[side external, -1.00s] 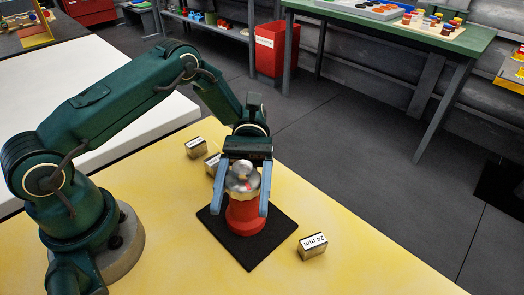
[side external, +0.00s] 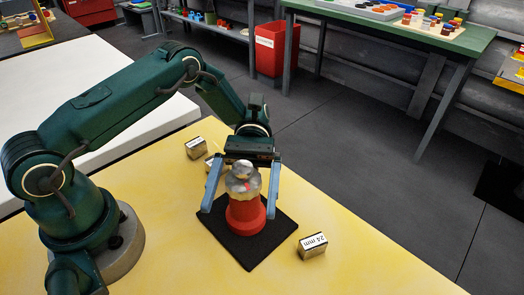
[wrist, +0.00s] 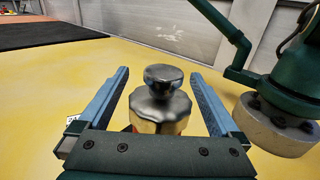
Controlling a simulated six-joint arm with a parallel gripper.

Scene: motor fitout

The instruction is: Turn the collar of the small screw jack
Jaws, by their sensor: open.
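The small screw jack has a red base (side external: 245,215) and stands upright on a black mat (side external: 272,236). Its silver scalloped collar (side external: 243,180) with a rounded knob on top also shows in the wrist view (wrist: 160,110). A small red mark shows on the collar in the side view. My gripper (side external: 239,212) is open, with one blue finger on each side of the jack and a visible gap to the collar on both sides. In the wrist view my gripper (wrist: 158,82) reaches past the collar, which sits between the fingers, touching neither.
A metal block labelled 24 mm (side external: 312,245) lies right of the mat.

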